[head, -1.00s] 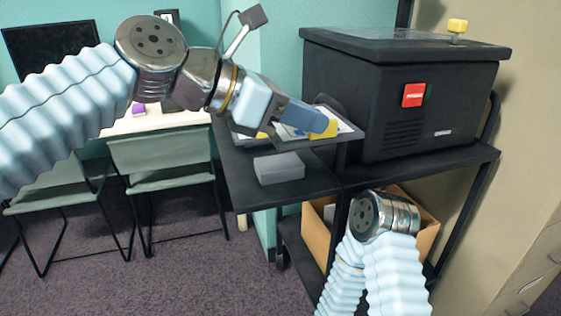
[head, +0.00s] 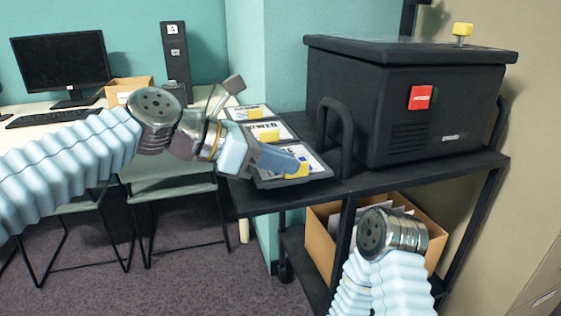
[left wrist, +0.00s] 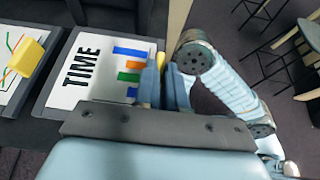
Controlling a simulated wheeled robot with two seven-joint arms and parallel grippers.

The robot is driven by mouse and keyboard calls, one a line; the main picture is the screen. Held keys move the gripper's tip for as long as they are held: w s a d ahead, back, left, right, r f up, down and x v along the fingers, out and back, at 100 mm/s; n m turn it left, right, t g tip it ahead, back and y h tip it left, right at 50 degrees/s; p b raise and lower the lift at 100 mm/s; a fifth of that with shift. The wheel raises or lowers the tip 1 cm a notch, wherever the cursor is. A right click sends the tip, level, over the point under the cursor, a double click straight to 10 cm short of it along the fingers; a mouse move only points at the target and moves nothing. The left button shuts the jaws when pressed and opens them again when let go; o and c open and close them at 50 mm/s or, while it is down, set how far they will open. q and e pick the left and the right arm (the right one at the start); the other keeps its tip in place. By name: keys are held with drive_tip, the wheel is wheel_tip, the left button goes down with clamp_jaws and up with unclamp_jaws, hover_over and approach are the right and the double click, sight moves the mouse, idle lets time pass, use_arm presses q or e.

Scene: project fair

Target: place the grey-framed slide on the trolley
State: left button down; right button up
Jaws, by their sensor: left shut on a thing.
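The grey-framed slide (head: 272,180) is a flat dark-grey-edged panel with a yellow grip block (head: 300,170). In the left wrist view the slide (left wrist: 90,28) reads "TIME" and carries coloured bars. My left gripper (head: 293,163) is shut on its yellow block; the fingers (left wrist: 164,72) also show in the left wrist view. The slide lies nearly level over the near left part of the black trolley (head: 385,186); I cannot tell whether it touches the top. My right arm shows at the lower right of the head view, but its gripper does not.
Two more slides with yellow blocks lie behind it, one reading "POWER" (head: 270,130) and one farther back (head: 247,112). A black handle (head: 335,125) and a large black machine (head: 405,110) stand to the right. A cardboard box (head: 320,230) is on the lower shelf.

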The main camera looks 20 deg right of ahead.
use_arm(q)
drive_tip(key=shift+f, duration=0.1)
drive_tip(key=c, duration=1.2)
unclamp_jaws()
drive_tip(key=shift+r, duration=0.2)
drive_tip(key=p+v, duration=0.1)
drive_tip(key=v, duration=1.1)
drive_tip(key=shift+f, duration=0.15)
